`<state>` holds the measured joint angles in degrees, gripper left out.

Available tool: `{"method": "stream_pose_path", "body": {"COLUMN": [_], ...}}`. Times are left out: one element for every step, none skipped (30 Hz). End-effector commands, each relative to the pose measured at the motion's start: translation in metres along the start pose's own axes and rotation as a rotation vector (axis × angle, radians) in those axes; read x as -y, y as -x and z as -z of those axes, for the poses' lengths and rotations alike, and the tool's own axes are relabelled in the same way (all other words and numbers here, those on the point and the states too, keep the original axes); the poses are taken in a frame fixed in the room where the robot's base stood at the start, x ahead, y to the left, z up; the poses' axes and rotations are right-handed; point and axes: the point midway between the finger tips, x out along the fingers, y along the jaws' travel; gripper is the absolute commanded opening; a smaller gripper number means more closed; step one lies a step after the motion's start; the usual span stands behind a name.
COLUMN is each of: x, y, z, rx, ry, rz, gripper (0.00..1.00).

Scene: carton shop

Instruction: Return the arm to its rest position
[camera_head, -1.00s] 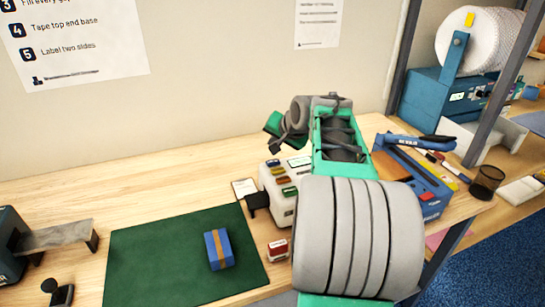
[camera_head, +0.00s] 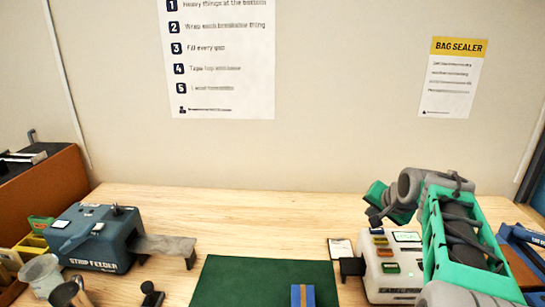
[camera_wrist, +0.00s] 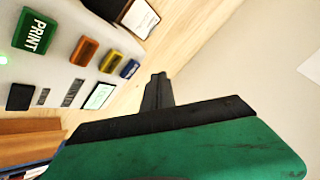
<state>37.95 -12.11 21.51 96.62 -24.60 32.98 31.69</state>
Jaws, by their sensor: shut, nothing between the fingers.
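My arm, grey and green, reaches in from the lower right of the head view. My gripper (camera_head: 374,217) has a green body and dark fingers. It is shut and empty, in the air above and behind the white label printer (camera_head: 387,272). In the wrist view the dark fingers (camera_wrist: 157,92) show together past the green gripper body. The printer (camera_wrist: 62,62) there has a green PRINT button and several coloured buttons. Part of the printer is hidden behind my arm in the head view.
A green mat (camera_head: 235,282) with a blue box (camera_head: 302,296) lies at front centre. A strip feeder (camera_head: 98,238) stands at left. A blue device (camera_head: 527,250) stands right of my arm. The wooden bench behind the mat is clear up to the wall.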

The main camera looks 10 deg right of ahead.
Motion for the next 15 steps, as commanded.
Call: {"method": "stream_pose_path", "body": {"x": [0.015,0.022,0.030,0.035,0.038,0.041,0.041,0.041,0.038,0.035,0.031,0.024,0.019,0.014,0.008], "y": [0.003,0.005,0.009,0.012,0.016,0.022,0.026,0.032,0.039,0.044,0.049,0.056,0.060,0.064,0.068], "z": [-0.027,-0.045,-0.071,-0.092,-0.112,-0.138,-0.159,-0.178,-0.204,-0.223,-0.240,-0.262,-0.275,-0.287,-0.300], "rx": [0.035,0.061,0.097,0.124,0.152,0.188,0.216,0.243,0.280,0.306,0.331,0.363,0.385,0.404,0.426], "ry": [0.061,0.103,0.166,0.213,0.261,0.325,0.373,0.423,0.491,0.540,0.587,0.645,0.685,0.721,0.761], "rz": [-0.004,-0.012,-0.022,-0.030,-0.038,-0.047,-0.053,-0.060,-0.067,-0.073,-0.078,-0.084,-0.087,-0.091,-0.095], "gripper": [0.00,0.00,0.00,0.00,0.00,0.00,0.00,0.00,0.00,0.00,0.00,0.00,0.00,0.00,0.00]}}
